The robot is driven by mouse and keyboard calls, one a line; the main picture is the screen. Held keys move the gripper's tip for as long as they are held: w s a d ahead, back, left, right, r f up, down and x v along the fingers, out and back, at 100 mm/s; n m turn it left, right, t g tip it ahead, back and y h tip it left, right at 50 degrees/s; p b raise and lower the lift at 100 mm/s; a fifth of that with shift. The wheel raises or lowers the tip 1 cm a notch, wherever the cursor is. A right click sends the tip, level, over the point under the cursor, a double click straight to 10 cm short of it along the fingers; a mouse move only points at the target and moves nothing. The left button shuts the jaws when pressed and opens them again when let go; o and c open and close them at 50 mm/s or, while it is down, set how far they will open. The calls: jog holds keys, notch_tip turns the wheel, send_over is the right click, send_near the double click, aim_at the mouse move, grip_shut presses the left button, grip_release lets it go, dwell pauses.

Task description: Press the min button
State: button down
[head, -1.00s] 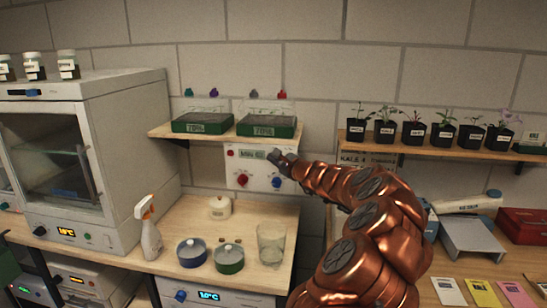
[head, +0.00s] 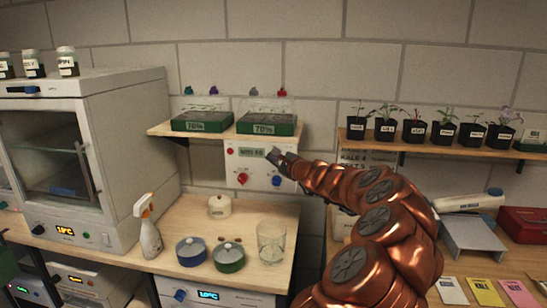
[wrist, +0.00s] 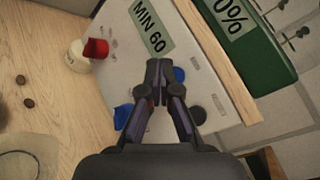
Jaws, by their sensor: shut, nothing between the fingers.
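A white control panel (head: 258,169) hangs under the wall shelf. Its display (head: 252,153) reads MIN 60 and also shows in the wrist view (wrist: 152,28). A red button (head: 230,152) is left of the display. A red knob (head: 243,180) and a blue knob (head: 277,181) sit below. In the wrist view a blue button (wrist: 180,74) and a black button (wrist: 198,115) lie near my fingers; their small labels are unreadable. My gripper (wrist: 155,72) is shut and empty, in front of the panel right of the display. I cannot tell whether it touches.
The shelf (head: 160,131) with green trays juts out just above the panel. Below, the bench (head: 199,213) holds a spray bottle (head: 148,230), pots and a glass beaker (head: 271,240). A pot shelf (head: 440,148) is to the right.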

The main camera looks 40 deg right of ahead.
jog(key=shift+a, duration=0.1)
jog(key=s+a+b, duration=0.1)
jog(key=a, duration=0.1)
jog(key=s+a+b, duration=0.1)
jog(key=a+b, duration=0.1)
jog(key=shift+s, duration=0.4)
dwell(0.8)
